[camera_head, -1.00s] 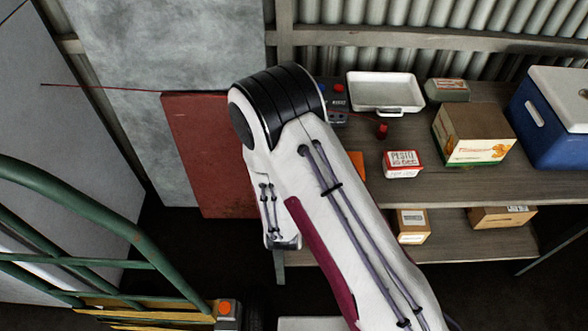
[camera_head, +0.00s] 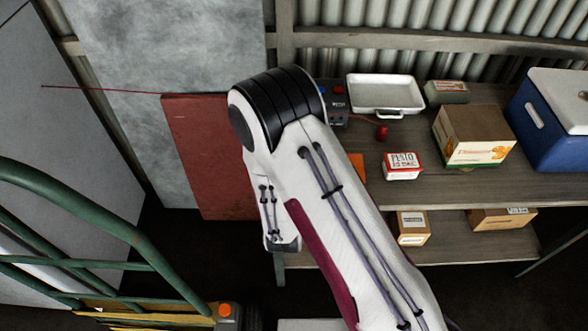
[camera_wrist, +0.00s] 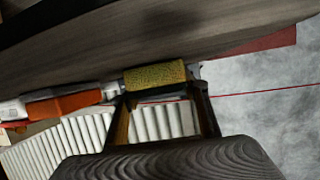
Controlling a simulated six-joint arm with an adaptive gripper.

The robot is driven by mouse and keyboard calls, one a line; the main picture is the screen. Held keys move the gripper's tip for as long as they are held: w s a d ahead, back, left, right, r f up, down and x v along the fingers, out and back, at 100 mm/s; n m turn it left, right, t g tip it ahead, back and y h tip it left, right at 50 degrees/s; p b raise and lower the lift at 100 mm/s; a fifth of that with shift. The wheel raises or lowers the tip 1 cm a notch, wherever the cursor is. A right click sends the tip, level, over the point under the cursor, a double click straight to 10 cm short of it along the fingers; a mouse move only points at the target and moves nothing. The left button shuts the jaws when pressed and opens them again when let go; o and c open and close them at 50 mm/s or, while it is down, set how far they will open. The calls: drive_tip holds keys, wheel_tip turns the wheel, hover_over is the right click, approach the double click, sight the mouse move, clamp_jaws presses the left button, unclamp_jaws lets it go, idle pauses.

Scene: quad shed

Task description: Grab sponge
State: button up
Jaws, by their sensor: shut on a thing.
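The sponge (camera_wrist: 155,77) is a yellow, speckled block with a darker underside, seen in the wrist view close to the wooden shelf board. My gripper (camera_wrist: 160,100) has one finger on each side of the sponge and is shut on it. I cannot tell whether the sponge still touches the board. In the head view, my arm hides both the gripper and the sponge.
The shelf (camera_head: 440,180) holds a white tray (camera_head: 384,92), a red-and-white tin (camera_head: 402,166), a carton (camera_head: 474,135) and a blue cooler (camera_head: 552,125). An orange item (camera_wrist: 62,103) lies near the sponge. A red panel (camera_head: 212,155) stands left of my arm.

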drive_tip(key=shift+r, duration=0.2)
drive_tip(key=shift+r, duration=4.75)
